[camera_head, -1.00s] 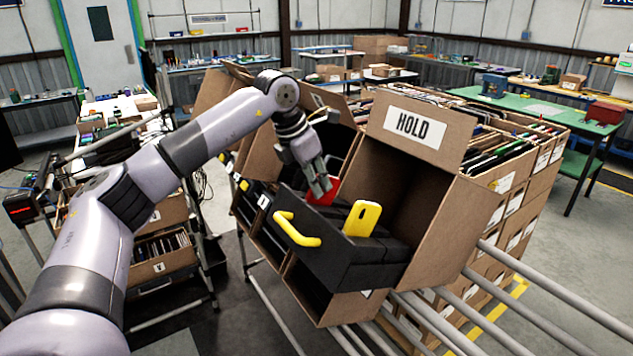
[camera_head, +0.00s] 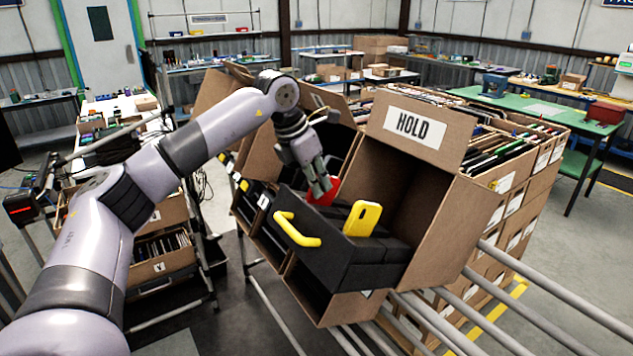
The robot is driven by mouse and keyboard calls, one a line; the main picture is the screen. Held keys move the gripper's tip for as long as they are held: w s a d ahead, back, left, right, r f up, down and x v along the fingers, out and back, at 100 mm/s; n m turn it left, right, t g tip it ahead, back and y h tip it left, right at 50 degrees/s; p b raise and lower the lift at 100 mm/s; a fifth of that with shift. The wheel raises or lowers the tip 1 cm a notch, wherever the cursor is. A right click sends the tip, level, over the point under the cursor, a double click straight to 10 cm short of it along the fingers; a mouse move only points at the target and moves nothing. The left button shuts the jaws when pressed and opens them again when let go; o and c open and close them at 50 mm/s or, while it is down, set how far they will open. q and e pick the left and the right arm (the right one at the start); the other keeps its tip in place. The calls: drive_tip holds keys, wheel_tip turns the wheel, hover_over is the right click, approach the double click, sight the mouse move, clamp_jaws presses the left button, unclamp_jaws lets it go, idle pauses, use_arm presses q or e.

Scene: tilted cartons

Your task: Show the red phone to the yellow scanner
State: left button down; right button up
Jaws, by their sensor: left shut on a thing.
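The red phone (camera_head: 324,197) stands in a black drawer (camera_head: 335,262) with a yellow handle, partly hidden by my gripper. My left gripper (camera_head: 320,187) reaches down from above and is shut on the red phone. A yellow phone (camera_head: 362,218) stands in the same drawer, to the right of the red one and apart from it. I cannot make out a yellow scanner for certain. My right gripper is not in view.
The drawer sticks out of a tilted carton (camera_head: 455,235) with a HOLD flap (camera_head: 415,128). More cartons stand behind and to the right. Metal rails (camera_head: 545,320) run at the lower right. A green table (camera_head: 540,108) stands at the back right.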

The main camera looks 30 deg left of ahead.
use_arm(q)
drive_tip(key=shift+w+d+r+p, duration=0.15)
drive_tip(key=shift+w+r+p, duration=0.25)
drive_tip(key=shift+r+p, duration=0.5)
drive_tip(key=shift+w+d+r+p, duration=0.2)
drive_tip(key=shift+w+r+p, duration=0.2)
drive_tip(key=shift+r+p, duration=0.45)
drive_tip(key=shift+w+d+r+p, duration=0.15)
drive_tip(key=shift+w+r+p, duration=0.25)
drive_tip(key=shift+r+p, duration=0.45)
drive_tip(key=shift+w+d+r+p, duration=0.1)
drive_tip(key=shift+w+r+p, duration=0.25)
drive_tip(key=shift+r, duration=0.2)
drive_tip(key=shift+w+d+r+p, duration=0.1)
drive_tip(key=shift+w+r+p, duration=0.1)
drive_tip(key=shift+r+p, duration=0.25)
drive_tip(key=shift+w+r, duration=0.1)
drive_tip(key=shift+r, duration=0.05)
drive_tip(key=shift+w+d+r, duration=0.15)
drive_tip(key=shift+w+r, duration=0.1)
drive_tip(key=shift+r, duration=0.25)
drive_tip(key=shift+w+d+r, duration=0.1)
drive_tip(key=shift+w+r, duration=0.1)
drive_tip(key=shift+r, duration=0.25)
drive_tip(key=shift+r, duration=0.1)
